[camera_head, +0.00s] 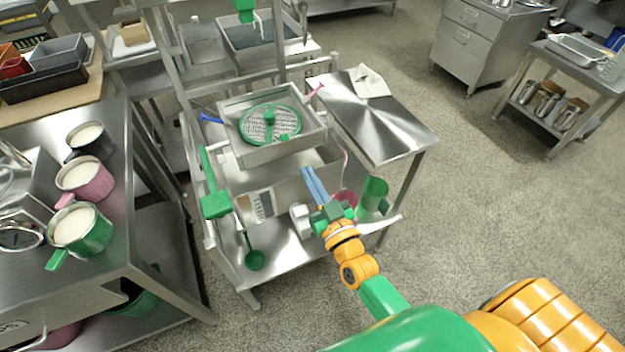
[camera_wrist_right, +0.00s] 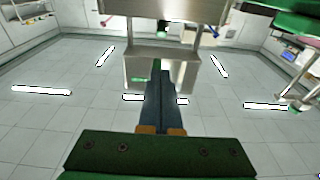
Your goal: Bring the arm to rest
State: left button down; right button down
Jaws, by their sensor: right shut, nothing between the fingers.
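My right arm comes in from the lower right of the head view, with green and yellow-orange links. My right gripper (camera_head: 308,174) is at its end, with its blue-grey fingers shut together and nothing between them. The fingers point up and away from me, in front of the colloid mill's steel housing (camera_head: 285,190) in the picture. I cannot tell the gap between them. In the right wrist view the shut fingers (camera_wrist_right: 158,80) point toward a steel box-like part (camera_wrist_right: 140,72), with ceiling lights behind. My left gripper is not in view.
A green jug (camera_head: 375,194) is on the lower shelf. Mugs (camera_head: 82,229) stand on the left bench. The floor at right (camera_head: 470,200) is clear.

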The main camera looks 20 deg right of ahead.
jog(key=shift+s, duration=0.7)
jog(key=shift+w, duration=0.1)
